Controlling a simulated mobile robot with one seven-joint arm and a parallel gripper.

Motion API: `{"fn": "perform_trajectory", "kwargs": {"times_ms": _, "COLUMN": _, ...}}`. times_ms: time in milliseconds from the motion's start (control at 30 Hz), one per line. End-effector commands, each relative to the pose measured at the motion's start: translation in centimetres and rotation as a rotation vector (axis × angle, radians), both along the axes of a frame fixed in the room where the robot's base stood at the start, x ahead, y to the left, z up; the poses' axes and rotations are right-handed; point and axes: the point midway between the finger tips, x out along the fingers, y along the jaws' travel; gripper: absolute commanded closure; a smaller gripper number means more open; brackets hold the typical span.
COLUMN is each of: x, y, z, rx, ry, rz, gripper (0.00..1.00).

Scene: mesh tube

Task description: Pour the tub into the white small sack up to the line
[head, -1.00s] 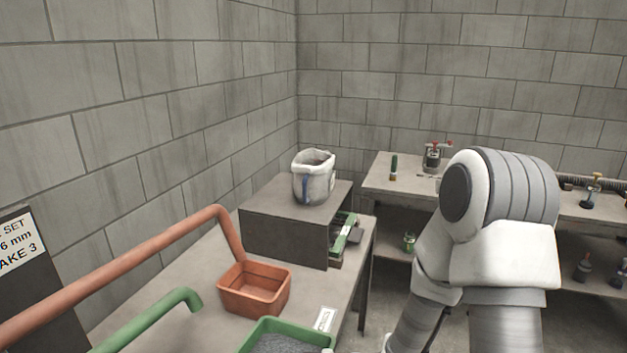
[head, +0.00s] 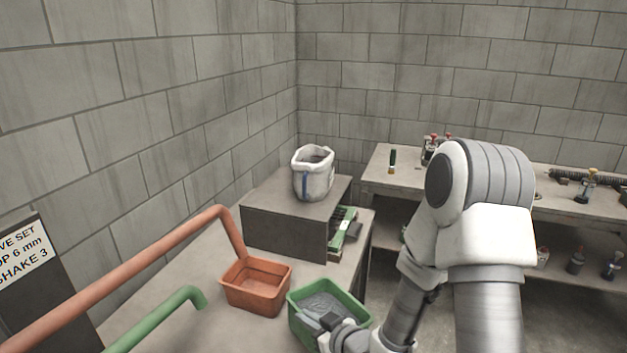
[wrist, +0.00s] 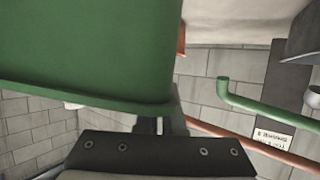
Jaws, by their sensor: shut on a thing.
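The white small sack (head: 326,180) stands upright and open-mouthed on a grey raised box. A blue vertical strip shows on its side; I cannot make out a fill line. The green tub (head: 357,312), holding grey grains, is at the lower middle of the head view, right of the orange bin. My gripper (head: 335,322) is shut on the tub at its near side. In the wrist view the tub's green wall (wrist: 90,50) fills the upper left, above my gripper (wrist: 160,125). The tub is below and in front of the sack, apart from it.
An empty orange bin (head: 257,303) sits on the table left of the tub. Orange (head: 150,258) and green (head: 150,318) pipes cross the left foreground. The grey box (head: 285,228) under the sack has green items in its open side. A back bench (head: 375,185) holds tools.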

Motion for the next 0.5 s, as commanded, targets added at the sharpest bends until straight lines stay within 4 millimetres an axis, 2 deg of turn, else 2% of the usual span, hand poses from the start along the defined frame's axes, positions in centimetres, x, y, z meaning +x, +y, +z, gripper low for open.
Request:
{"fn": "perform_trajectory", "kwargs": {"times_ms": 33, "x": 0.6, "y": -0.8, "z": 0.7, "rx": 0.0, "ry": -0.004, "rz": -0.047, "gripper": 1.0}}
{"fn": "perform_trajectory", "kwargs": {"times_ms": 200, "x": 2.4, "y": -4.2, "z": 1.2, "rx": 0.0, "ry": -0.004, "rz": -0.224, "gripper": 1.0}}
{"fn": "perform_trajectory", "kwargs": {"times_ms": 500, "x": 3.7, "y": -10.3, "z": 1.5, "rx": -0.001, "ry": -0.004, "rz": -0.506, "gripper": 1.0}}
